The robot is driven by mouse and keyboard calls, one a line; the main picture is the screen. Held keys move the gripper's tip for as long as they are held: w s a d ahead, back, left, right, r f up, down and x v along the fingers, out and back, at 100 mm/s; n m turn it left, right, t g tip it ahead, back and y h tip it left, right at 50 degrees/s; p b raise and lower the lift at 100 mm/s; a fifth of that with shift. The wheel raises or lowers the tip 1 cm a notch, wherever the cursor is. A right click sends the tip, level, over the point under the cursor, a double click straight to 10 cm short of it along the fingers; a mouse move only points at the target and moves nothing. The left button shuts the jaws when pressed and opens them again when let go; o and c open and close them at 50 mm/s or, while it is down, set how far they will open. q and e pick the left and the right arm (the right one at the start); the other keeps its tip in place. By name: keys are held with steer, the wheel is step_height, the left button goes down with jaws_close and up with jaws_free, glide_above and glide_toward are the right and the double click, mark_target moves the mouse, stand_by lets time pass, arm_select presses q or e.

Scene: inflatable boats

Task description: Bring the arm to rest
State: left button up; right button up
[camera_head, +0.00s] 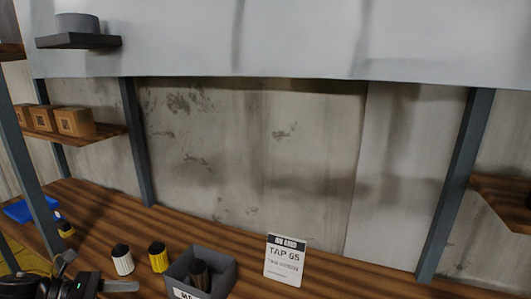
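My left gripper (100,271) is at the lower left edge of the view, above the wooden bench. Its two grey fingers stand apart with nothing visible between them. My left arm is cut off by the picture's edge. My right gripper and arm are not in view.
A white canister (122,262) and a yellow canister (159,260), both with black tops, stand just beyond the gripper. A grey bin (222,279) holds a dark cylinder (200,274). A "TAP 65" sign (285,262) stands right of it. Upright posts (137,150) rise from the bench (340,272).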

arm_select(q)
steer(key=s+d+f+n+t+y, duration=0.1)
steer(key=d+f+n+t+y, duration=0.25)
steer(key=f+n, duration=0.6)
steer(key=s+d+f+n+t+y, duration=0.1)
steer(key=d+f+n+t+y, duration=0.25)
steer(key=n, duration=1.05)
steer(key=s+f+n+g+y, duration=0.3)
steer(key=s+f+n+g, duration=0.2)
steer(key=s+n, duration=0.5)
steer(key=s+f+n+g+y, duration=0.2)
steer(key=s+f+n+g, duration=0.3)
steer(key=s+n, duration=0.5)
step_height(320, 180, down, 25)
steer(key=d, duration=0.1)
steer(key=s+a+f+g, duration=0.2)
steer(key=s+a+f, duration=0.1)
steer(key=s+f, duration=1.4)
steer(key=shift+s+f, duration=0.3)
steer(key=shift+f, duration=0.05)
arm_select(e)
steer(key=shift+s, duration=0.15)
